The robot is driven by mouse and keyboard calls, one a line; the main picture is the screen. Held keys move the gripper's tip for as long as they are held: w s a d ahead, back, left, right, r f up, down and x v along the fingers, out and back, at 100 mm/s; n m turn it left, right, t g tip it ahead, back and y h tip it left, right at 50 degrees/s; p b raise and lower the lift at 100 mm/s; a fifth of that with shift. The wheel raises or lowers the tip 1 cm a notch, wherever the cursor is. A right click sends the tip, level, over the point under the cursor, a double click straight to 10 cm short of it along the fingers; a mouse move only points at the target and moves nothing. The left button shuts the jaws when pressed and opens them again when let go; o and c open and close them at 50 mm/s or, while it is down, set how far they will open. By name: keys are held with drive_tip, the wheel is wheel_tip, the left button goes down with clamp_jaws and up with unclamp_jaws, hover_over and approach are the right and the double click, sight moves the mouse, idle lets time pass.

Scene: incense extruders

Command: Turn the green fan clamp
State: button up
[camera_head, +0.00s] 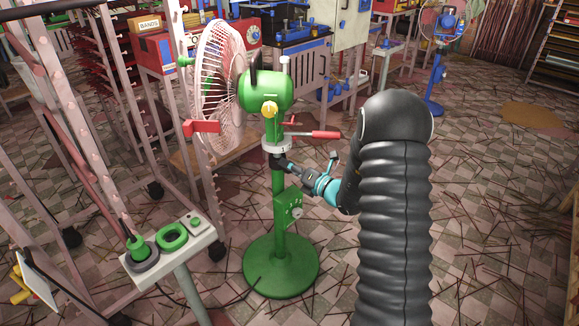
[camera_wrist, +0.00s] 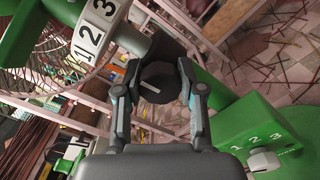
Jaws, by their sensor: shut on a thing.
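The green fan (camera_head: 265,92) stands upright on its green pole and round base (camera_head: 281,267). Its clamp is a dark faceted knob (camera_wrist: 160,88) with a white line on its face, at the pole just below the motor; in the head view it shows small and dark (camera_head: 280,160). My gripper (camera_wrist: 154,92) is shut on this knob, one finger on each side; it comes in from the right in the head view (camera_head: 287,164). The white line lies tilted in the wrist view. The inner finger faces are partly hidden.
A red handle (camera_head: 325,134) sticks out to the right just above my gripper. A green control box (camera_head: 289,207) with a knob is below it on the pole. A small stand with green rings (camera_head: 172,237) and pink racks are at left. Open floor lies at right.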

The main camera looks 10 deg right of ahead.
drive_tip(key=o, duration=1.2)
drive_tip(key=shift+c, duration=0.2)
drive_tip(key=v, duration=1.2)
drive_tip(key=shift+a, duration=0.1)
